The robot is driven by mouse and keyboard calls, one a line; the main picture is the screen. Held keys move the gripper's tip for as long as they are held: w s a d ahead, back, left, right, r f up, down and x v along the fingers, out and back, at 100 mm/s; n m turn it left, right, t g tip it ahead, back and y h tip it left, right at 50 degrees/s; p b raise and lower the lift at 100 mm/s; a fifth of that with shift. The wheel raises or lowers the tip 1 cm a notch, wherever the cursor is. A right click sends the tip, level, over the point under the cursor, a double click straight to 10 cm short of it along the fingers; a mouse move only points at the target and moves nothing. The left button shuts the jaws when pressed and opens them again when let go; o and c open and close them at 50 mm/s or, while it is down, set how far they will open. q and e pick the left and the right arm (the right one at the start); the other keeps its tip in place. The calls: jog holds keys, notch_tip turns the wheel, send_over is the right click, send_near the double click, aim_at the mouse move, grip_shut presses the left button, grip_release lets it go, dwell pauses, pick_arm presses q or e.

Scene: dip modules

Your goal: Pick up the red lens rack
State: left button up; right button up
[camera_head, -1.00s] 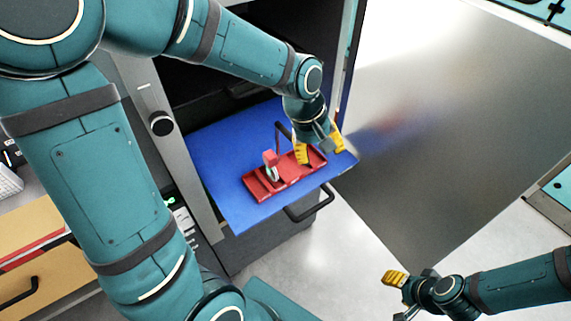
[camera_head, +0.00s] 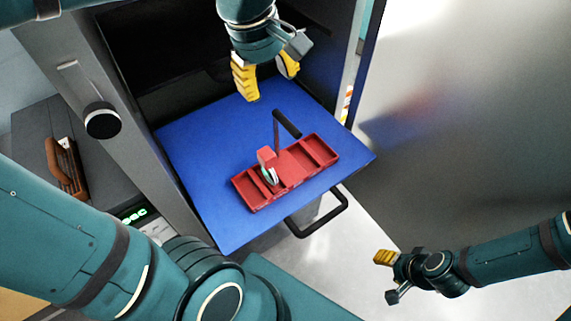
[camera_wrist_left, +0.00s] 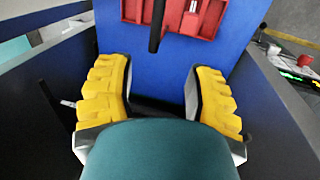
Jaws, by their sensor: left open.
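The red lens rack (camera_head: 292,166) lies on the blue shelf (camera_head: 200,160). It has open compartments, a red block with a pale round lens (camera_head: 270,175) standing in it, and a raised dark handle (camera_head: 287,124). My left gripper (camera_head: 267,86) is open and empty, above the back of the shelf and apart from the rack. In the left wrist view the rack (camera_wrist_left: 133,10) shows at the top edge, partly cut off, with the handle (camera_wrist_left: 157,25) beyond the open fingers (camera_wrist_left: 158,88). My right gripper (camera_head: 388,277) is at lower right, away from the rack; its jaw opening is unclear.
The shelf sits in the opening of a dark cabinet (camera_head: 150,50), with a black pull handle (camera_head: 318,214) at its front. A large grey door panel (camera_head: 460,120) stands open on the right. A round black knob (camera_head: 102,120) is on the left frame.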

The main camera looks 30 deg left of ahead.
aim_at(284, 119)
pick_arm(q)
jog(key=f, duration=0.2)
jog(key=w+f+b, duration=0.1)
jog(key=f, duration=0.4)
jog(key=shift+w+d+f, duration=0.1)
jog(key=shift+w+d, duration=0.1)
jog(key=shift+d, duration=0.1)
jog(key=f, duration=0.1)
jog(key=w+f+b, duration=0.1)
jog(key=f, duration=0.1)
jog(key=f+b, duration=0.1)
jog(key=f, duration=0.1)
jog(key=shift+w+d, duration=0.25)
jog(key=shift+d, duration=0.1)
jog(key=shift+c, duration=0.3)
grip_shut()
